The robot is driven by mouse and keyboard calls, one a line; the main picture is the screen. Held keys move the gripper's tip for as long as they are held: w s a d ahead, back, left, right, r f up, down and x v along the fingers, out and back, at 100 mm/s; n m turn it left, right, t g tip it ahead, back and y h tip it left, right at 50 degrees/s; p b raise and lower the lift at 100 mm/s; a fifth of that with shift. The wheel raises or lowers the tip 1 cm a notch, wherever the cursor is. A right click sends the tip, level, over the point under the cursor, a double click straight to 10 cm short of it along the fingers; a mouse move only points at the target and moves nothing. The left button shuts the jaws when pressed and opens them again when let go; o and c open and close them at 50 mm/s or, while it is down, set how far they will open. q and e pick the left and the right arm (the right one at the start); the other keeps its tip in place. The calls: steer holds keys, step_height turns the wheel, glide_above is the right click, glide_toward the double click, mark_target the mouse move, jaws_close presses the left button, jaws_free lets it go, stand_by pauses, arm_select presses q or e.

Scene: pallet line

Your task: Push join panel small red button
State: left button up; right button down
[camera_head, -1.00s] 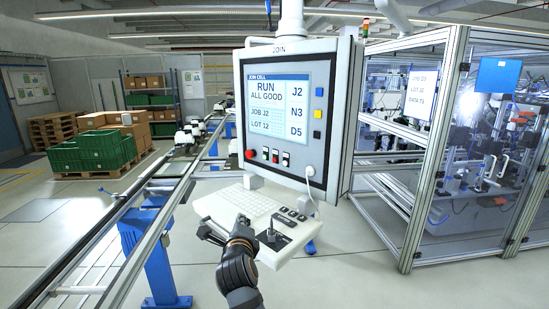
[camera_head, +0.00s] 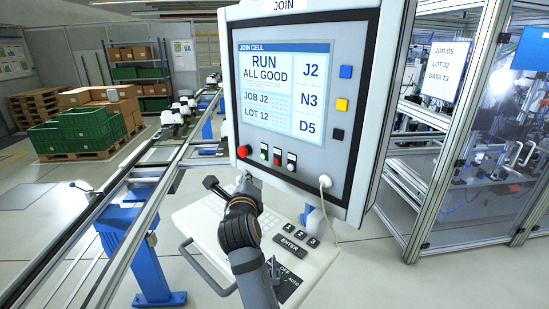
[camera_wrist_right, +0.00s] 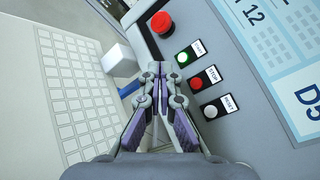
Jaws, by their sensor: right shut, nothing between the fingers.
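The JOIN panel (camera_head: 300,100) hangs in front of me. Its small red button (camera_head: 277,158), labelled STOP, sits in the lower row between a green and a white button. In the right wrist view the small red button (camera_wrist_right: 197,83) is right of my fingertips. My right gripper (camera_head: 247,180) is just below the panel's lower left, partly hidden by my wrist. In the right wrist view its fingers (camera_wrist_right: 158,70) are shut and empty, apart from the small red button. My left gripper is not in view.
A larger red mushroom button (camera_wrist_right: 161,23) is near the green button (camera_wrist_right: 182,57), with the white button (camera_wrist_right: 211,111) on the other side. The keyboard shelf (camera_head: 190,215) lies below the panel. A conveyor rail (camera_head: 120,180) runs at left. A cable plugs in at the panel's lower right.

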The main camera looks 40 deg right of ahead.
mark_target(276, 161)
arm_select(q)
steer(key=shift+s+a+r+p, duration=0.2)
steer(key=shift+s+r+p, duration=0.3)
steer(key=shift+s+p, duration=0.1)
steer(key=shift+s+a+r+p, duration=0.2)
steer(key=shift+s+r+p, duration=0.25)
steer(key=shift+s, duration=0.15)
arm_select(e)
steer(key=d, duration=0.8)
steer(key=shift+w+r, duration=0.25)
steer(key=shift+w, duration=0.05)
arm_select(q)
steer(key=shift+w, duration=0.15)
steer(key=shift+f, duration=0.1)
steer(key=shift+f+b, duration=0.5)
steer(key=shift+b, duration=0.15)
arm_select(e)
steer(key=shift+d, duration=0.4)
